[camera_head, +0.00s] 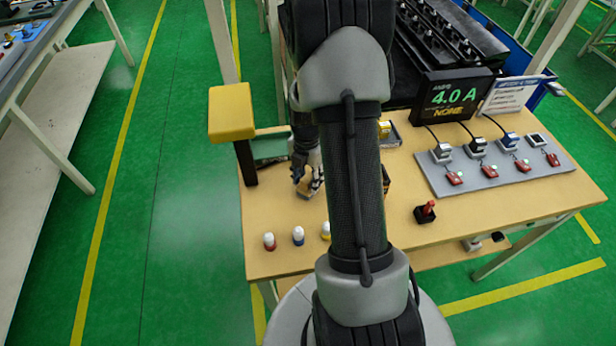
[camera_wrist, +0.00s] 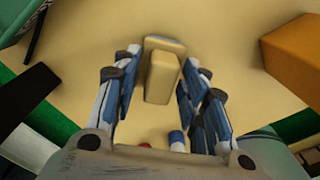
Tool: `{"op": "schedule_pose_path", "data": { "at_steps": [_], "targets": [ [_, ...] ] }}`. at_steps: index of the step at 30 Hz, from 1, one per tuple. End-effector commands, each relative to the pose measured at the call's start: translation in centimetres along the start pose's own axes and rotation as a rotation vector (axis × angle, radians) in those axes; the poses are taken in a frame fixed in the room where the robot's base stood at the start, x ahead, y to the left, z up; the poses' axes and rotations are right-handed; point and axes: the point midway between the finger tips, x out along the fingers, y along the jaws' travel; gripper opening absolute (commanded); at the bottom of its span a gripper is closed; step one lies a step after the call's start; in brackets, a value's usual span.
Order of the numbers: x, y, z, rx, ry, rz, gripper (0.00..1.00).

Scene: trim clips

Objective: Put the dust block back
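The tan dust block (camera_wrist: 162,78), with a wider, blue-edged part at its far end, lies between the fingers of my gripper (camera_wrist: 162,57) in the wrist view. A narrow gap shows between the left finger and the block; the right finger is very close to it. Contact on that side is hard to judge. In the head view my gripper (camera_head: 307,180) is low over the left part of the wooden table (camera_head: 265,205), with the block (camera_head: 303,189) small and partly covered at its fingertips. The block's place of return cannot be made out for certain.
White bottles with red (camera_head: 269,241), blue (camera_head: 298,236) and yellow bands stand at the front edge. A yellow-topped black post (camera_head: 231,112) rises on the left. An orange box (camera_wrist: 295,55) is right of my gripper. A grey clip panel (camera_head: 495,165) lies farther right.

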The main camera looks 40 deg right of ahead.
Motion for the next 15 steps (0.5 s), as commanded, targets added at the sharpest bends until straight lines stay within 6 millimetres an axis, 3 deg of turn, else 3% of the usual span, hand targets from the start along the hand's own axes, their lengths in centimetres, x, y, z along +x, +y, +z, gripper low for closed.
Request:
{"op": "schedule_pose_path", "data": {
  "at_steps": [11,15],
  "targets": [
    [-0.1,0.0,0.0,0.0,0.0,0.0,0.46],
    [-1.4,0.1,0.1,0.0,-0.003,0.003,0.46]
  ]
}}
